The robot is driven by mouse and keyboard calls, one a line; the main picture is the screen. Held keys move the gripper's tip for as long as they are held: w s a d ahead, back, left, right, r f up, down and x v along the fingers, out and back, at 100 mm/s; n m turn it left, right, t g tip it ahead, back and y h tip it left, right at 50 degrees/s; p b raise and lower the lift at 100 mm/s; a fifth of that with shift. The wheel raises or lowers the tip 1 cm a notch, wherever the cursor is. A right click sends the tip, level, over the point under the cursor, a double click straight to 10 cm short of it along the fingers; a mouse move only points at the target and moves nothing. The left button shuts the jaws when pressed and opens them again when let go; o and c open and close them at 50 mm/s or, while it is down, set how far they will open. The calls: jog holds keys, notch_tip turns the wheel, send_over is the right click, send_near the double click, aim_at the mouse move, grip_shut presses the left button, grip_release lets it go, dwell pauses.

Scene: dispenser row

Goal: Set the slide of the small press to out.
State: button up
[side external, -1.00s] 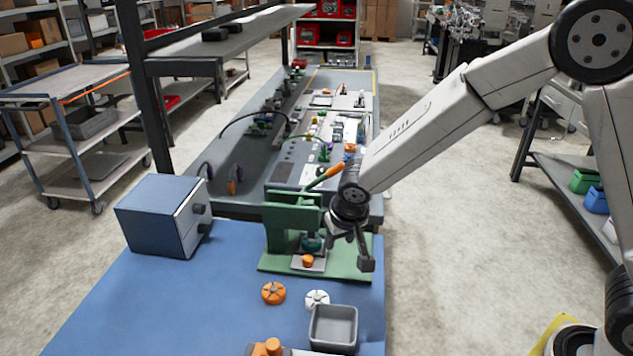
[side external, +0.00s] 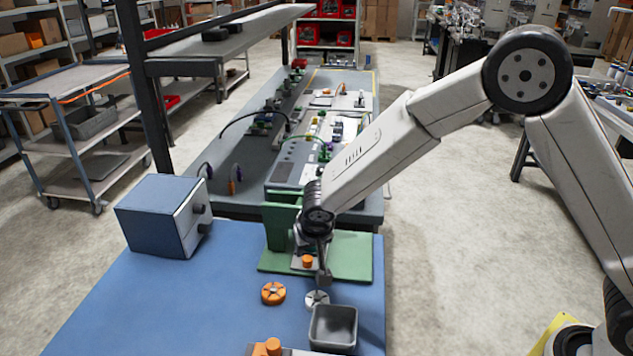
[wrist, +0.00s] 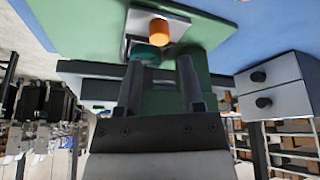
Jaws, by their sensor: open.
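The small green press (side external: 352,258) stands at the far end of the blue bench; its base also shows in the wrist view (wrist: 208,22). Its slide is a light grey plate (wrist: 115,48) with an orange knob (wrist: 160,31), low at the press front; the knob also shows in the side view (side external: 307,261). A teal round part (wrist: 146,53) sits beside the knob. My gripper (side external: 312,262) is at the press front, close to the knob. In the wrist view my gripper (wrist: 160,62) has its fingers apart with nothing between them. My arm hides the press's upper part and orange lever.
An orange wheel (side external: 273,293), a white wheel (side external: 317,298) and a grey bin (side external: 334,328) sit in front of the press. A blue-grey box with dark knobs (side external: 160,215) stands left of it. The bench at left front is clear.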

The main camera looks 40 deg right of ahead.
aim_at(308, 259)
jog(key=shift+x, duration=2.75)
grip_shut()
jog(key=shift+s, duration=0.1)
